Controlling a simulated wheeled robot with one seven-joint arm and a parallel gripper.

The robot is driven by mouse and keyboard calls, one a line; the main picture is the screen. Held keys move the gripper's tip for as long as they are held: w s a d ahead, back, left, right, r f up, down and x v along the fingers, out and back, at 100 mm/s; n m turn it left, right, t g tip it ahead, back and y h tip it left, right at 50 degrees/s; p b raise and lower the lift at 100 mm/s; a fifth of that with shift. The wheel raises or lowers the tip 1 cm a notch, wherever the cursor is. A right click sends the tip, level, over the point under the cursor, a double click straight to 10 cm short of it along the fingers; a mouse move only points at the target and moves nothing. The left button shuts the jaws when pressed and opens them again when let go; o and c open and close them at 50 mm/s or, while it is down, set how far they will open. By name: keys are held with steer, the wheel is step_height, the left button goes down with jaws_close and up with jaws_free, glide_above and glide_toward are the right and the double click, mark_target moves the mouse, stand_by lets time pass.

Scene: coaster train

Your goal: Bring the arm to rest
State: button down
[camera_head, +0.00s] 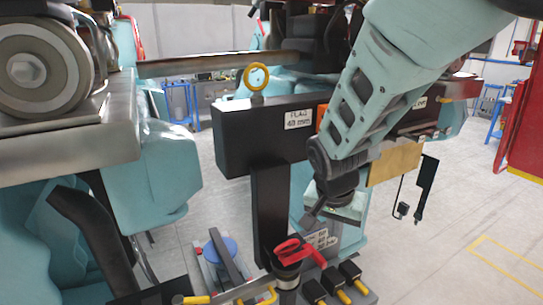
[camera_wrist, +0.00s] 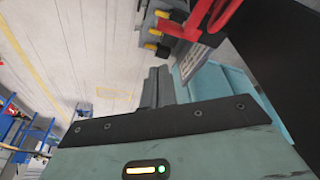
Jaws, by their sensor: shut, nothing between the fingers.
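My arm reaches in from the upper right in the head view. A red-handled tool (camera_head: 298,252) stands in a dark round holder just below and left of the gripper. The red tool also shows at the top of the wrist view (camera_wrist: 214,18), apart from the fingers.
A black block (camera_head: 262,133) with a size label and a yellow ring (camera_head: 256,77) stands left of my arm. Several black-and-yellow handles (camera_head: 333,282) sit beside the red tool. A large wheel (camera_head: 42,68) is at upper left. Open floor (camera_head: 470,215) lies to the right.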

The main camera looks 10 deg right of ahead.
steer(key=s+a+f+n+g+y+b, duration=0.1)
steer(key=s+n+b, duration=0.4)
steer(key=s, duration=0.6)
steer(key=s+a+f+n+g+y+b, duration=0.1)
steer(key=s+a+f+n+b, duration=0.2)
steer(key=s+n, duration=0.6)
steer(key=s+f+b, duration=0.2)
steer(key=s, duration=0.1)
steer(key=shift+f+n+g+y, duration=0.25)
steer(key=shift+n+g+y, duration=0.05)
steer(key=shift+n, duration=0.1)
steer(key=shift+s, duration=0.1)
